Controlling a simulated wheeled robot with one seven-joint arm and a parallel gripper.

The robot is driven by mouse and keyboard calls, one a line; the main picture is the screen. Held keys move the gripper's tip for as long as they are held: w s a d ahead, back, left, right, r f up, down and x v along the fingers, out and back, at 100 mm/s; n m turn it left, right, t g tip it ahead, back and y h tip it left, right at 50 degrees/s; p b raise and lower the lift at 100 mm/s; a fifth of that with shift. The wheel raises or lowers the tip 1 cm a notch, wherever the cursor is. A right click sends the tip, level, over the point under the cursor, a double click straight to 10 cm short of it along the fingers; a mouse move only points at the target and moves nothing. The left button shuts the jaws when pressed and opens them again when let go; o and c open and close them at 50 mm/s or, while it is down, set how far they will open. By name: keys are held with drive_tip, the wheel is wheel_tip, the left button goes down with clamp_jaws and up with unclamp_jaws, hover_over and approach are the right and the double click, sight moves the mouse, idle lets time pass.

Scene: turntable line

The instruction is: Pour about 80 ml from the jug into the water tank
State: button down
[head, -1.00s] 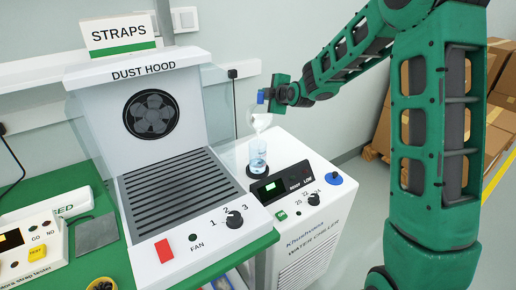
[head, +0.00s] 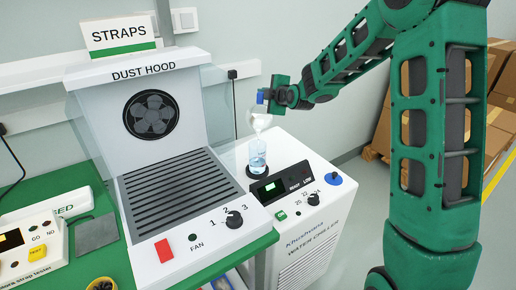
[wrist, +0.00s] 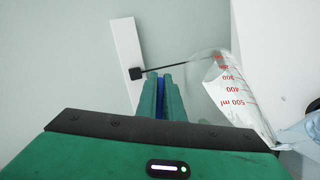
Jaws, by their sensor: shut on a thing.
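My gripper (head: 272,96) is shut on the blue handle (head: 261,96) of the clear jug (head: 262,121). A pale bluish area at the wrist view's lower right may be water.
The white water chiller (head: 312,225) has a lit green display, knobs and a blue cap on top. The dust hood (head: 150,130) with clear side panels stands close left of the tank. Cardboard boxes (head: 495,140) are at the right behind my arm.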

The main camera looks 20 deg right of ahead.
sight(261, 112)
drive_tip(key=shift+s+a+r+t+b, duration=0.15)
drive_tip(key=shift+s+r+t+b, duration=0.15)
drive_tip(key=shift+s+r+b, duration=0.1)
idle(0.8)
drive_tip(key=shift+w, duration=0.2)
drive_tip(key=w+d+f+m+g, duration=0.1)
drive_tip(key=w+f+g, duration=0.2)
drive_tip(key=f+g, duration=0.2)
wheel_tip(261, 112, down, 2)
drive_tip(key=shift+w+d+m+y, duration=0.25)
drive_tip(key=shift+w+m+y, duration=0.05)
drive_tip(key=shift+w+y, duration=0.1)
drive_tip(key=shift+f, duration=0.1)
idle(0.4)
